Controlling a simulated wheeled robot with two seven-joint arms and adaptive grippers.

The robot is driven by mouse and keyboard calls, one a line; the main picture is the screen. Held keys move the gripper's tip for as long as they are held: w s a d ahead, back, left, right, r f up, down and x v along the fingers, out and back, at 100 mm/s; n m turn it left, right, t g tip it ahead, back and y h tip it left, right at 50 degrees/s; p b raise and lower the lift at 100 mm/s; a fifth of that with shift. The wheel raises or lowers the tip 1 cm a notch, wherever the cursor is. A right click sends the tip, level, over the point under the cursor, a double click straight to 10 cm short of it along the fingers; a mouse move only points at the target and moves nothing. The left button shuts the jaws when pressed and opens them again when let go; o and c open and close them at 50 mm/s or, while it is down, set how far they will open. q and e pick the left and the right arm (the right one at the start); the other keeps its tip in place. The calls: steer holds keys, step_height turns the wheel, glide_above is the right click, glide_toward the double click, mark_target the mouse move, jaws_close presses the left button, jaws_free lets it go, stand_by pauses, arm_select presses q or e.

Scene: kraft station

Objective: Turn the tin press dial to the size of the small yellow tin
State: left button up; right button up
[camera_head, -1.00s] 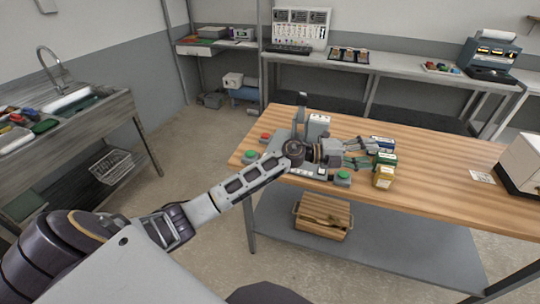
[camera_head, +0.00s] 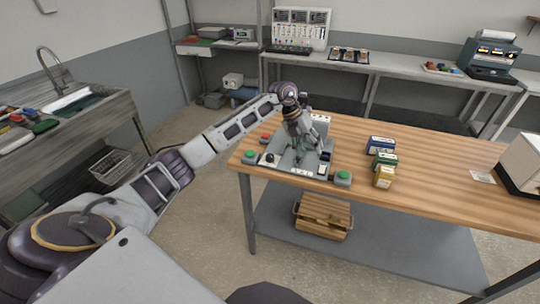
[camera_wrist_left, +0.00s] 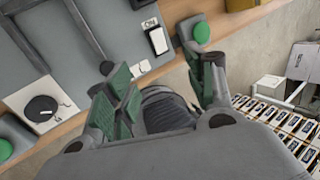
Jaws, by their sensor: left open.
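The tin press (camera_head: 313,160) is a grey machine at the table's left end. Its dial (camera_head: 270,157) is a black knob on a white plate at the front left; the dial also shows at the left of the left wrist view (camera_wrist_left: 42,108). The dial's size marks are too small to read. The small yellow tin (camera_head: 384,178) stands right of the press, in front of a green tin (camera_head: 385,160) and a blue tin (camera_head: 380,144). My left gripper (camera_head: 300,156) is open and empty, pointing down over the press, right of the dial. My right gripper is out of view.
Green buttons (camera_head: 249,157) (camera_head: 343,177) flank the press, and a red button (camera_head: 265,137) is at its left. A white switch (camera_wrist_left: 158,41) sits on the press front. A wooden crate (camera_head: 323,228) is below.

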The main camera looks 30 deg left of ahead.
arm_select(q)
steer(key=s+a+r+n+g+y, duration=0.1)
steer(key=a+r+y, duration=0.1)
steer(key=a, duration=0.5)
steer(key=s+a+r+n+g+y, duration=0.1)
steer(key=a+r+y, duration=0.2)
steer(key=a, duration=0.5)
steer(key=shift+a, duration=0.2)
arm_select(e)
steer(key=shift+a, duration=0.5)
arm_select(q)
steer(key=shift+s, duration=0.1)
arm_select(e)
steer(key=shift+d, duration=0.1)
arm_select(q)
glide_above(270, 155)
step_height(270, 155, down, 8)
steer(key=shift+s+d+f+p, duration=0.1)
steer(key=shift+s+f+p, duration=0.1)
steer(key=shift+p, duration=0.25)
step_height(270, 155, down, 4)
steer(key=shift+f+p, duration=0.3)
steer(key=shift+f, duration=0.45)
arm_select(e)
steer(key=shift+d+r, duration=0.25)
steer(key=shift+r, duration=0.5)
